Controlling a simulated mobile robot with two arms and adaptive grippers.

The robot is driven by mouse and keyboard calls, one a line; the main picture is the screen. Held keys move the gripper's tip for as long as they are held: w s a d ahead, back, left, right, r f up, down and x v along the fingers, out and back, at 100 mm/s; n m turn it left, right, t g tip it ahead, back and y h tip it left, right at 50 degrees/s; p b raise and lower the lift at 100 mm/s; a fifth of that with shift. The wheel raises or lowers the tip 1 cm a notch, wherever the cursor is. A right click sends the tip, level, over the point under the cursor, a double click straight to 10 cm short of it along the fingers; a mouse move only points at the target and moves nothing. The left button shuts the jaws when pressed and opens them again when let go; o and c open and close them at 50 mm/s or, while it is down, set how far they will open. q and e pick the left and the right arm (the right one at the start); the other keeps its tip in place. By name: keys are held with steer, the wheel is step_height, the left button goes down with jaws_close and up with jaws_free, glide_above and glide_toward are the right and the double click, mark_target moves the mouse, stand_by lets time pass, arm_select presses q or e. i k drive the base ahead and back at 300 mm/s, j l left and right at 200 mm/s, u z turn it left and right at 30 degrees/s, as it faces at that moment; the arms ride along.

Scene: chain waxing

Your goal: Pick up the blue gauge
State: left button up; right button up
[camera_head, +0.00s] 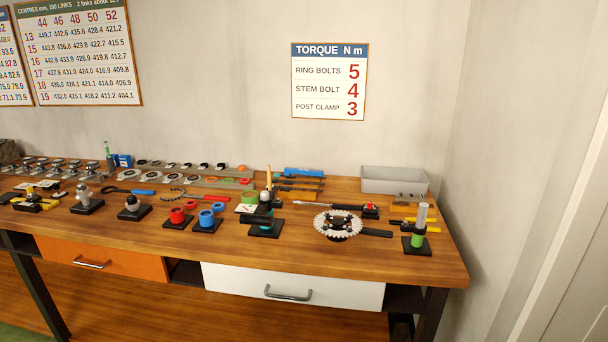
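Several blue things stand or lie on the workbench (140,236), and I cannot tell for sure which is the blue gauge. A short blue cylinder (206,217) sits upright on a black base near the front, right of a similar red cylinder (177,216). A long flat blue piece (303,173) lies at the back, left of the grey bin. A blue-handled tool (143,193) lies left of the red cylinder. Neither of my grippers is in view.
A chainring (338,223) on a stand and a green-banded clear cylinder (423,217) occupy the right side. A grey bin (394,180) stands at the back right. Small parts crowd the left. Front strip is mostly clear, above orange and white drawers.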

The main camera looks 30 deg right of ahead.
mark_target(288, 171)
steer(key=i+j, duration=0.1)
steer(key=i, duration=1.35)
